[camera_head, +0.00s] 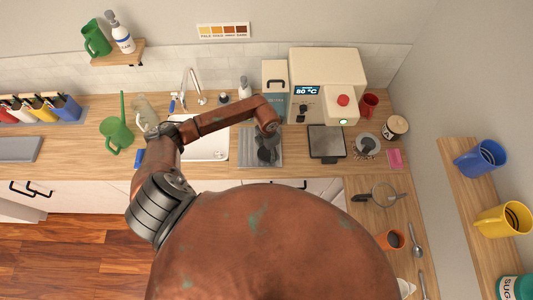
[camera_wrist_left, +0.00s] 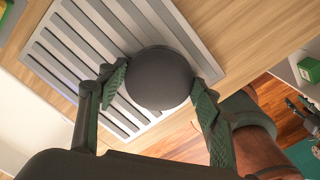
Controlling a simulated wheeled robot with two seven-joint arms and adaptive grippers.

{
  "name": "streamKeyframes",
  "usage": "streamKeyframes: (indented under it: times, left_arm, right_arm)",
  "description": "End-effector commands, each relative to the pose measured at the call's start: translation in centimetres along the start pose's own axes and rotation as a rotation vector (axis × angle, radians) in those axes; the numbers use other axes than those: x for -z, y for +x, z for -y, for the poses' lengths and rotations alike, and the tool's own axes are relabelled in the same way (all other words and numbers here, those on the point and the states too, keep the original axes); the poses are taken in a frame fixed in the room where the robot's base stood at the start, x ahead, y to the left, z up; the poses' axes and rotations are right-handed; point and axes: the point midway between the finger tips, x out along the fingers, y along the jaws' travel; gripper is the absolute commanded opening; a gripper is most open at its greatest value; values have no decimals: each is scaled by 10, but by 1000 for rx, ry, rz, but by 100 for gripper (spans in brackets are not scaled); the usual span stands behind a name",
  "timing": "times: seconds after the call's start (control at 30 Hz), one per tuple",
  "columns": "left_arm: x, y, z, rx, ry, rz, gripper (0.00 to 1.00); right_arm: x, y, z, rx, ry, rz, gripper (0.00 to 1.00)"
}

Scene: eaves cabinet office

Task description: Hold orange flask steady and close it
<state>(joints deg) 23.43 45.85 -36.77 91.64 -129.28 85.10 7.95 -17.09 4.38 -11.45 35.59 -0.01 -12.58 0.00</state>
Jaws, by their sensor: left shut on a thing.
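My left gripper (camera_head: 268,152) points down over the grey slatted rack on the counter. In the left wrist view its fingers (camera_wrist_left: 158,84) stand on both sides of a dark round thing (camera_wrist_left: 159,76), seen from its top, and are shut on it. It looks like a smooth black lid or cap; the body below it is hidden, so I cannot tell whether this is the orange flask. An orange cup-like vessel (camera_head: 391,240) with a dark inside stands on the right counter, apart from my left gripper. My right gripper is not in view.
The slatted rack (camera_head: 246,158) lies between the sink (camera_head: 208,146) and a dark-topped scale-like device (camera_head: 326,143). A cream machine (camera_head: 325,80) stands behind. A green watering can (camera_head: 116,130) is at left. A sieve (camera_head: 383,194) and spoon (camera_head: 416,240) lie on the right counter.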

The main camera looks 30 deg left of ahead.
Motion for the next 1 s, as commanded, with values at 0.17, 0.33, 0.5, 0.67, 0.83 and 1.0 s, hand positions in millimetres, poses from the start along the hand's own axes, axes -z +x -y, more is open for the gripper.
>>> streamKeyframes:
  times: [0.17, 0.33, 0.5, 0.67, 0.83, 1.0]
  left_arm:
    - [0, 0, 0, 0, 0, 0, 46]
    - [0, -1, 0, 0, 0, 0, 46]
    - [-1, -8, -1, -2, 2, 2, 46]
    - [-1, -28, -2, -4, 3, 4, 46]
    - [17, -56, 14, -2, 4, 2, 46]
    - [35, -86, 30, -2, 4, 3, 46]
  right_arm:
    - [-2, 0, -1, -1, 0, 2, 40]
    - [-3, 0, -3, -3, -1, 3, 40]
    - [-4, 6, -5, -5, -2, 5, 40]
    - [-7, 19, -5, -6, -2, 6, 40]
    - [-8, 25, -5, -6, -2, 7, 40]
    - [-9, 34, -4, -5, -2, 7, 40]
